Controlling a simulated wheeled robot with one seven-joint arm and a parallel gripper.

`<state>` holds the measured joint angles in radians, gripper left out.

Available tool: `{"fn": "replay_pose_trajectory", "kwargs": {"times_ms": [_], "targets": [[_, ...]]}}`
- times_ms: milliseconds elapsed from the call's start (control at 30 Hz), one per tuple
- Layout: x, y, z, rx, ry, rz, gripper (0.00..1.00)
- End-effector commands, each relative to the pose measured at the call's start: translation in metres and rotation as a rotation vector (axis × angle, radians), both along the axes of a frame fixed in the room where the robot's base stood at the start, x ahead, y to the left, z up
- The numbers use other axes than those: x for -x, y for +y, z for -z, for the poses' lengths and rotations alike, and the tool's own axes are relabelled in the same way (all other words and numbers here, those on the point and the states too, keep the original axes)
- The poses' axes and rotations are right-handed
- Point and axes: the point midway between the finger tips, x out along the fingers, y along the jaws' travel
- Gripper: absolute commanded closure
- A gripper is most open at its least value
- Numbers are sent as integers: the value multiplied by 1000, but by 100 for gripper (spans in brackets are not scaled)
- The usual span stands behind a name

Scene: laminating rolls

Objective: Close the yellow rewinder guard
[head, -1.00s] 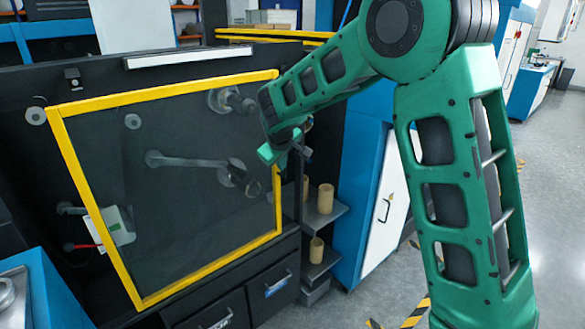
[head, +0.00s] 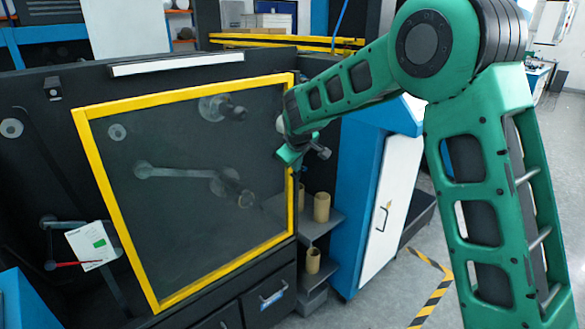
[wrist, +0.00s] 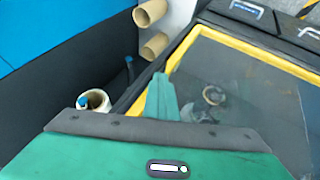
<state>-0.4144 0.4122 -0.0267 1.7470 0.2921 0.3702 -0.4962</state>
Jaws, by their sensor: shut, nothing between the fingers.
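The yellow rewinder guard (head: 108,195) is a clear panel in a yellow frame, on the front of the dark machine in the head view. Rollers and a grey arm show through it. My gripper (head: 291,157) is at the guard's right edge, near mid-height, with its jaws shut and empty. In the wrist view the green fingers (wrist: 161,98) lie beside the yellow frame (wrist: 185,49). I cannot tell whether they touch it. The gap between guard and machine is hard to judge; part of the right edge is hidden behind my gripper.
A blue and white cabinet (head: 392,190) stands right of the machine. Cardboard cores (head: 321,207) stand on shelves between them. A white card (head: 92,246) hangs left of the guard. Hazard tape (head: 433,300) marks the floor, with open floor at right.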

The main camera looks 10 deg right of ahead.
Motion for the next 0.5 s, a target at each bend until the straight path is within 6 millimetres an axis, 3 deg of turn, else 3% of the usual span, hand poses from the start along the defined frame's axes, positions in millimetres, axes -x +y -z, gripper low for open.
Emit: {"fn": "replay_pose_trajectory", "kwargs": {"times_ms": [33,200,467,500], "targets": [[-3,-8,-1,5,-6,14,100],[-1,-7,-1,6,-7,16,100],[20,20,0,2,-1,10,100],[25,19,-10,0,-6,12,100]]}}
